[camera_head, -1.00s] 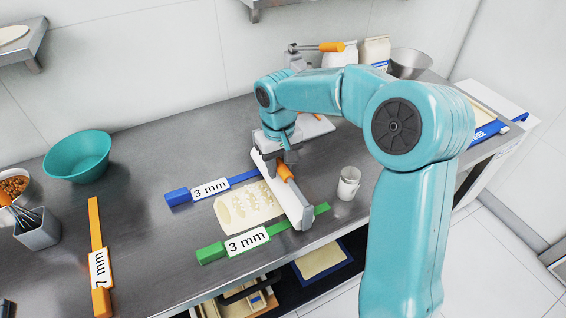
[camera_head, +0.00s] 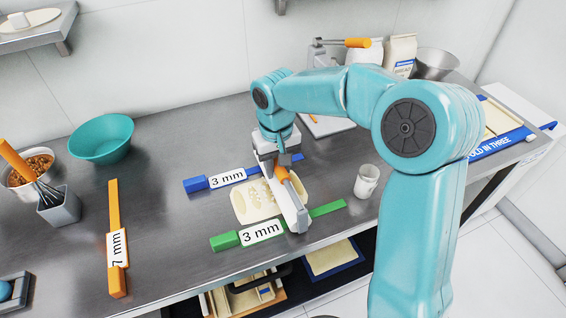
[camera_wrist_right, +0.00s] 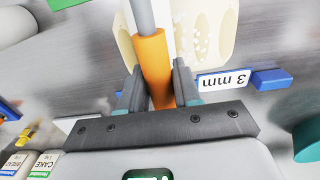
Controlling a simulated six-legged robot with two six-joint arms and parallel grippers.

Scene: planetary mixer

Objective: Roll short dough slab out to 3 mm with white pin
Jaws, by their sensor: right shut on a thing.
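The pale dough slab (camera_head: 252,204) lies flat on the steel counter, with pale spots on its surface. The blue 3 mm strip (camera_head: 199,185) lies along its far side and the green 3 mm strip (camera_head: 226,241) along its near side. The white pin (camera_head: 293,212) lies across the slab and reaches over the green strip; dough shows on both sides of it. My right gripper (camera_head: 274,168) is shut on the pin's orange handle (camera_wrist_right: 154,58), between both fingers in the wrist view. The gripper hides the pin's far end. My left gripper is out of view.
An orange 7 mm strip (camera_head: 114,205) lies to the left. A teal bowl (camera_head: 101,139), a grey whisk holder (camera_head: 60,207) and a bowl of brown pieces (camera_head: 28,168) stand further left. A white cup (camera_head: 366,182) stands close right of the strips. The counter's front edge is near.

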